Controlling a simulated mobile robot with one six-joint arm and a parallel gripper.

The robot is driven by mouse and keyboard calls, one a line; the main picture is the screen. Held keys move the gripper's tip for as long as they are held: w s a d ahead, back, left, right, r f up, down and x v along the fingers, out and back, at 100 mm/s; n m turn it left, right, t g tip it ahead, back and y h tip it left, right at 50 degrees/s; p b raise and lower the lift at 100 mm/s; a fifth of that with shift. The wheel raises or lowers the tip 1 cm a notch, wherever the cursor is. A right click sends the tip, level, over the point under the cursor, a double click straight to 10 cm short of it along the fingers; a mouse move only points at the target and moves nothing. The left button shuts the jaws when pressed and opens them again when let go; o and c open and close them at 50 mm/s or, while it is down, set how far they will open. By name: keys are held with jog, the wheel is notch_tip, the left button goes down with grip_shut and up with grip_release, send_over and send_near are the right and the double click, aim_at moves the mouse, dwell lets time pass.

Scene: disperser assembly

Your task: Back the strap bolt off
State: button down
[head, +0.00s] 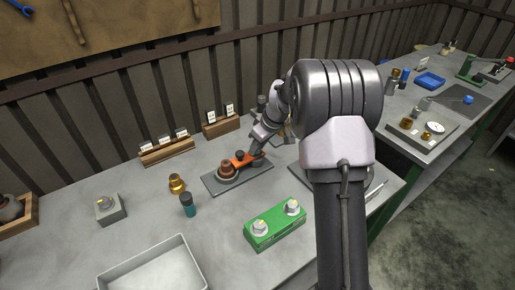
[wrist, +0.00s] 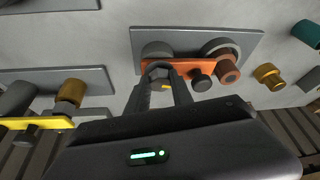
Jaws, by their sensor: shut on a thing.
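An orange strap (head: 243,160) lies over a dark plate on the table; it also shows in the wrist view (wrist: 188,71). My gripper (wrist: 161,76) is at the strap's left end in the wrist view, its two fingers shut around a grey bolt head (wrist: 160,70), taken to be the strap bolt. The fingers partly hide the bolt, and its thread cannot be seen. A dark knob (wrist: 202,80) stands on the strap, right of the fingers and apart from them. A copper-brown part (wrist: 228,68) is at the strap's other end.
The dark plate (wrist: 240,40) carries the strap assembly. A green block (head: 275,228), a teal-topped bottle (head: 188,205) and a brass part (head: 177,184) stand nearby. A yellow strap (wrist: 40,123) sits on another plate. A grey tray (head: 150,268) is at the front.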

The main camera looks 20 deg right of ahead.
jog(key=shift+n, duration=0.5)
jog(key=c, duration=1.1)
grip_release()
jog(key=p+v, duration=0.2)
jog(key=v, duration=0.3)
jog(key=p+v, duration=0.1)
jog(key=v, duration=0.5)
jog(key=p+v, duration=0.2)
jog(key=v, duration=0.4)
jog(key=shift+w+d+r+p, duration=0.2)
jog(key=shift+d+r+p, duration=0.05)
jog(key=shift+d+p, duration=0.1)
